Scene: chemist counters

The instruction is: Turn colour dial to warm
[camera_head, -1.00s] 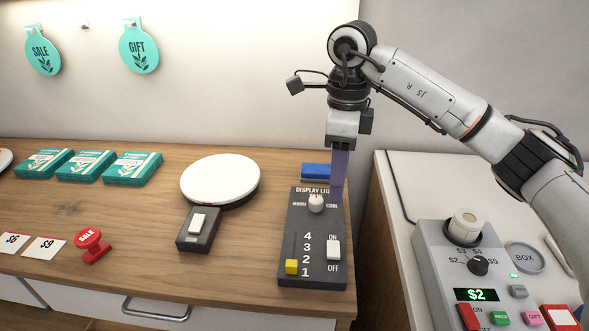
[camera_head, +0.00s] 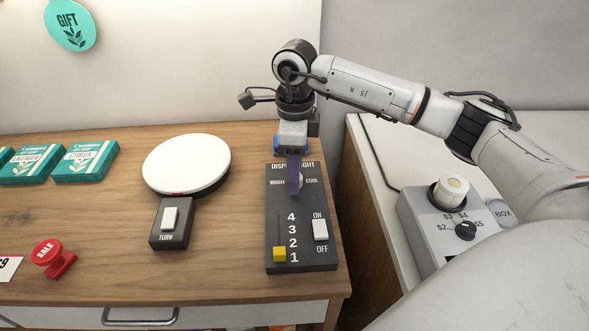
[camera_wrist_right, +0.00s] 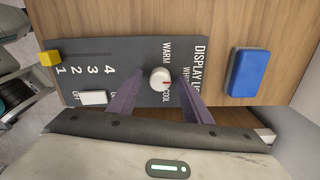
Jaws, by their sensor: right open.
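The dark display light panel (camera_head: 303,262) lies on the wooden counter. Its round white colour dial (camera_wrist_right: 160,78) sits between the printed words WARM and COOL. A red mark on the dial faces the title side of the panel, leaning toward COOL. In the head view the dial is mostly hidden behind my fingers. My right gripper (camera_head: 294,190) points down over the dial; in the wrist view its open purple fingers (camera_wrist_right: 159,80) stand on either side of it, with gaps visible. My left gripper is out of view.
The panel also has a yellow slider (camera_head: 279,254) near 1 and a white ON/OFF switch (camera_head: 320,230). A blue block (camera_wrist_right: 249,72) lies just beyond the panel. A white turntable (camera_head: 187,163) stands to the left. A register console (camera_head: 420,228) is on the right counter.

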